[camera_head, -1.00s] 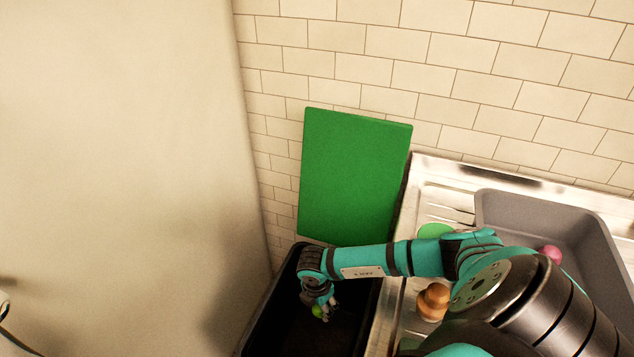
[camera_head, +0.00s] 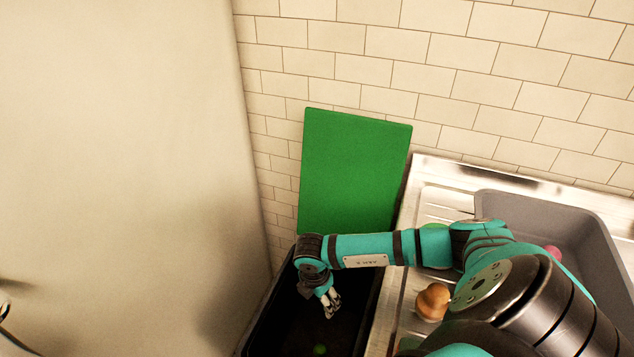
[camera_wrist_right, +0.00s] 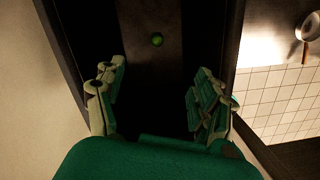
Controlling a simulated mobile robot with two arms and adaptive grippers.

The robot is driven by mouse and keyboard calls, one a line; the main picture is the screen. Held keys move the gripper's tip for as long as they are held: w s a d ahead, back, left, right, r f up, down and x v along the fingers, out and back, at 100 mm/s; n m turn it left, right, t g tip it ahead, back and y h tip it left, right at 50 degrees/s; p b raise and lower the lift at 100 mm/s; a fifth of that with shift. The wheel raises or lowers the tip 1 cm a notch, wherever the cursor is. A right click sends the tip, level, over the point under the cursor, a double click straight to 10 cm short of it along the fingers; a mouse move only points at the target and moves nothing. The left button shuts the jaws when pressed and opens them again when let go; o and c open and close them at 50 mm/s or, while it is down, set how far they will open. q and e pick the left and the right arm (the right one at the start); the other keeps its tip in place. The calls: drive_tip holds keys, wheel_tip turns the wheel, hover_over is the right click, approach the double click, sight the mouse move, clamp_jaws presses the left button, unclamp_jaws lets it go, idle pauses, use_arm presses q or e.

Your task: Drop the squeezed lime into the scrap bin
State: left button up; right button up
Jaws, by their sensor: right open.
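The squeezed lime (camera_head: 319,350) lies inside the black scrap bin (camera_head: 257,318), low in the head view. The lime also shows in the right wrist view (camera_wrist_right: 157,40), on the bin's dark floor beyond the fingers. My right gripper (camera_head: 333,308) points down over the bin opening, with its fingers apart and empty. In the right wrist view the two fingers (camera_wrist_right: 160,90) stand wide apart with a gap between them and the lime. My left gripper is in neither view.
A green board (camera_head: 355,170) leans on the tiled wall behind the bin. Right of the bin is a steel drainboard (camera_head: 432,200) with an orange-brown rounded object (camera_head: 432,301) and a grey tub (camera_head: 590,215) holding a pink item (camera_head: 553,253). A pale panel (camera_head: 120,160) stands left.

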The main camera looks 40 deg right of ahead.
wheel_tip(320, 180, up, 7)
drive_tip(key=shift+a, duration=0.4)
